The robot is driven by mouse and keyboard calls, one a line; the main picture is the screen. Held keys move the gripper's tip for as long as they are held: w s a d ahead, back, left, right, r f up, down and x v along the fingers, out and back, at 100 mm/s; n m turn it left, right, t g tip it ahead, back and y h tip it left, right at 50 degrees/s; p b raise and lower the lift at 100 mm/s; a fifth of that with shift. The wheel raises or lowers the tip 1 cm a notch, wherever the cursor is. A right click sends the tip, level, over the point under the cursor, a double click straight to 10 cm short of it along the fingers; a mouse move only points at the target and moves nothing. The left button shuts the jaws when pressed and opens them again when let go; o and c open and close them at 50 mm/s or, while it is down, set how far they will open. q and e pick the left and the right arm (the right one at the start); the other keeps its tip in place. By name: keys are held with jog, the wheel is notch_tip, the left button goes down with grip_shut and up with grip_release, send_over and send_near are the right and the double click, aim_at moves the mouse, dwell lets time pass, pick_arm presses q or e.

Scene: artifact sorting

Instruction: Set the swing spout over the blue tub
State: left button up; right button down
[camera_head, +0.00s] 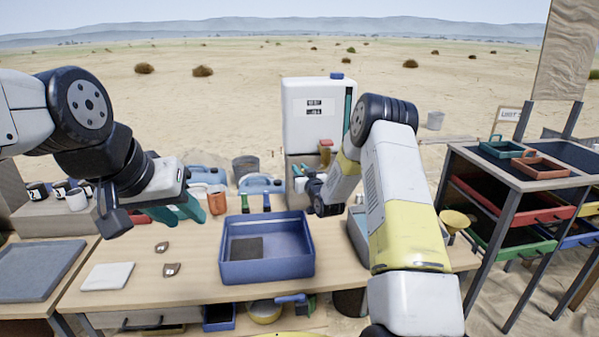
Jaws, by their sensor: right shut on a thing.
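The blue tub (266,270) stands on the middle of the wooden table, with a dark square patch on its floor. A white tank (309,118) with a blue cap stands behind it. My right gripper (299,171) is in front of the tank's base, behind the tub's far right corner. It is shut on what appears to be the swing spout; the spout is small and mostly hidden by the gripper and arm. My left gripper (182,212) hangs over the table left of the tub, with teal fingers; I cannot tell how wide they are.
Two brownish shards (171,269) and a white pad (107,276) lie left of the tub. Bottles, an orange cup (217,201) and blue jugs line the back. A rack with coloured trays (505,235) stands at the right.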

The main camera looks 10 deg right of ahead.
jog(key=shift+w+d+r+h, duration=0.2)
jog(key=shift+w+d+h, duration=0.1)
jog(key=shift+w+d, duration=0.3)
jog(key=shift+w+r, duration=0.1)
jog(key=shift+r, duration=0.05)
dwell(1.1)
jog(key=c, duration=1.3)
grip_release()
jog(key=shift+d, duration=0.15)
jog(key=shift+a+f, duration=0.25)
jog(key=shift+a, duration=0.05)
jog(key=v, duration=0.8)
